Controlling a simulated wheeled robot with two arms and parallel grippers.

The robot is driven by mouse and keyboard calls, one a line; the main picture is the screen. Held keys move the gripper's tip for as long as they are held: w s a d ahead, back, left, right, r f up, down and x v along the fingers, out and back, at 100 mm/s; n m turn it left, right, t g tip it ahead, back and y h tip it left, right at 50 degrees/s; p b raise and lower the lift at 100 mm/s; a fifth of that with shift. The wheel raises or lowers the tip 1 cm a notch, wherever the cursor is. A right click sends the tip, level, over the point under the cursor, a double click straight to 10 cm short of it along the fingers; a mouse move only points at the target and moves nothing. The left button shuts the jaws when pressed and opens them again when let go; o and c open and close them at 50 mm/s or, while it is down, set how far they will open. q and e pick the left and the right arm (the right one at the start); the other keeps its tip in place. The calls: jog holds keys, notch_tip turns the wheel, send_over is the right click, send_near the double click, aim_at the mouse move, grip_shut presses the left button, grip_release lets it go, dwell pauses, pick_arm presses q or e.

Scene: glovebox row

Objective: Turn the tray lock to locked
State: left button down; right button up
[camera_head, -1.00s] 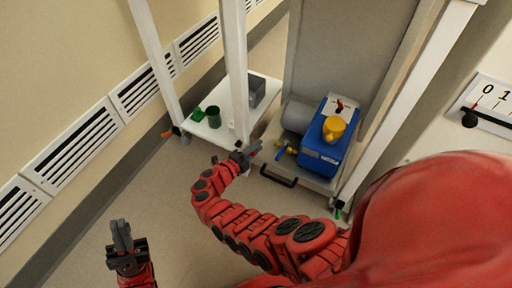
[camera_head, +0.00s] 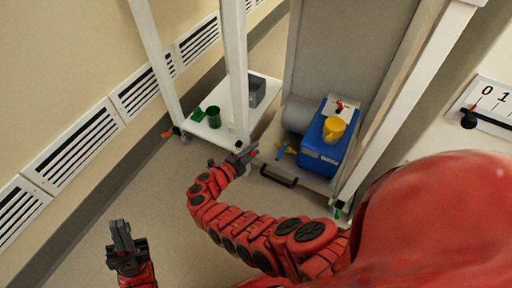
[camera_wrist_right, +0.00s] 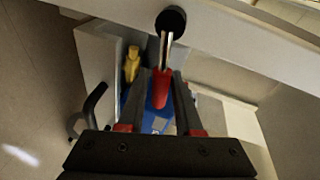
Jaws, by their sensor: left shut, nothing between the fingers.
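A lever with a red grip (camera_wrist_right: 160,88), a bright metal stem and a round black hub (camera_wrist_right: 171,20) shows in the right wrist view. Its hub sits on a white beam; I cannot tell surely that it is the tray lock, and no lock marking is readable. My right gripper (camera_head: 250,150) is by the foot of the white post. In the wrist view its two fingers (camera_wrist_right: 162,92) lie on either side of the red grip; whether they press on it is unclear. My left gripper (camera_head: 122,236) is shut and empty, low at the left, far from the lever.
A blue unit (camera_head: 319,150) with a yellow cap (camera_head: 333,129) stands beyond a black bar handle (camera_head: 279,176). A white shelf (camera_head: 232,130) at its left carries a green cup (camera_head: 213,117) and a grey box (camera_head: 256,91). White posts stand close by. The floor at the left is clear.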

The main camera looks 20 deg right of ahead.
jog(key=v, duration=1.5)
jog(key=shift+a, duration=0.25)
jog(key=shift+s, duration=0.1)
